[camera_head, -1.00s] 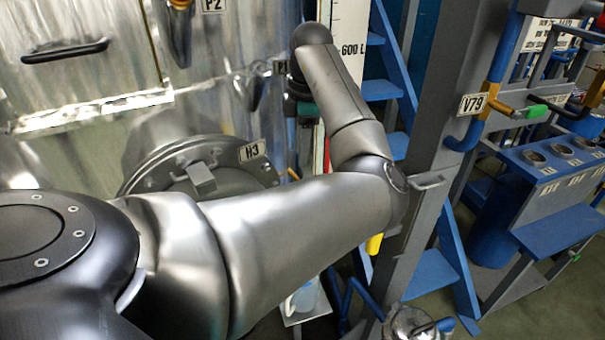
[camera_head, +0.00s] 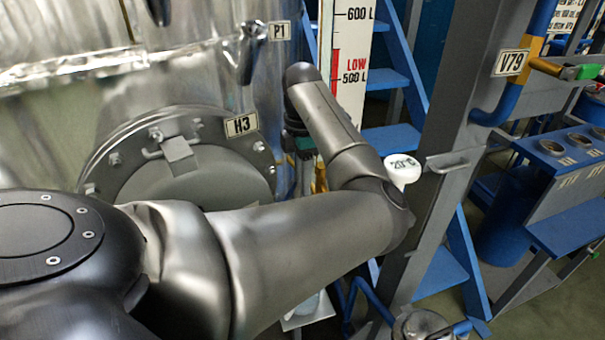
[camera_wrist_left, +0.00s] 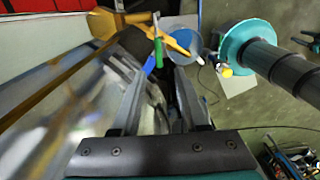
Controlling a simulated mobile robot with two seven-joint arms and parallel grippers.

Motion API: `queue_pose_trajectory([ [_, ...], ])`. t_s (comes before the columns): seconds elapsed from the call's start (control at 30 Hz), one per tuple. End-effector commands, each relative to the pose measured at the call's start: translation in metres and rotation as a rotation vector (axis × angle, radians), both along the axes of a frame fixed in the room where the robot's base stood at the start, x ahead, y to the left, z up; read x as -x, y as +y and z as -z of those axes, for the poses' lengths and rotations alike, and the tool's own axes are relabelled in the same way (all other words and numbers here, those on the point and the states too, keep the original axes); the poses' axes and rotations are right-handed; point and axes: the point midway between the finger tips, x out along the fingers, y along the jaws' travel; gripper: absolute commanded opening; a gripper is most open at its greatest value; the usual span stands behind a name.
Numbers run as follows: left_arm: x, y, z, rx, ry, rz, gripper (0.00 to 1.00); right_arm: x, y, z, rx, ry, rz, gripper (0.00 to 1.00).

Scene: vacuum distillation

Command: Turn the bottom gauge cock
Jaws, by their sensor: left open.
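The level gauge scale (camera_head: 345,60) stands upright beside the silver tank, with its lower part hidden behind my left arm in the head view. In the left wrist view, a small green handle (camera_wrist_left: 149,64) on a metal lever shows just past my fingertips, near a yellow-orange part (camera_wrist_left: 178,41). I cannot tell for sure whether it is the bottom gauge cock. My left gripper (camera_wrist_left: 160,74) is open and empty, its two fingers pointing toward the green handle. In the head view the gripper is mostly hidden behind my forearm. My right gripper is not in view.
Blue steps (camera_head: 392,138) rise behind.

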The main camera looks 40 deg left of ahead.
Motion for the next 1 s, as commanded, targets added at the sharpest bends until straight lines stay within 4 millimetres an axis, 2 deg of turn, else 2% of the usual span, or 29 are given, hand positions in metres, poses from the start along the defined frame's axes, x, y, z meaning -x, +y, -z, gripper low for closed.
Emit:
queue_pose_trajectory([
  [0.03, 0.000, 0.000, 0.013, 0.000, 0.001, 0.001, 0.44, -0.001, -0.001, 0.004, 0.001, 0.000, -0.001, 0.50],
  [0.1, 0.000, 0.000, 0.025, 0.000, 0.001, 0.000, 0.44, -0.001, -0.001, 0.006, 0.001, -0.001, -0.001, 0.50],
  [0.3, 0.000, 0.000, 0.047, 0.000, 0.000, 0.000, 0.44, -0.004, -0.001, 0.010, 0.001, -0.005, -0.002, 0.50],
  [0.67, 0.000, 0.000, 0.052, 0.000, -0.001, 0.000, 0.44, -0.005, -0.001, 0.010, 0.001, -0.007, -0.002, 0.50],
  [1.0, 0.000, 0.000, 0.051, 0.000, -0.001, 0.000, 0.08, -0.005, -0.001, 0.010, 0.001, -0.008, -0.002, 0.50],
])
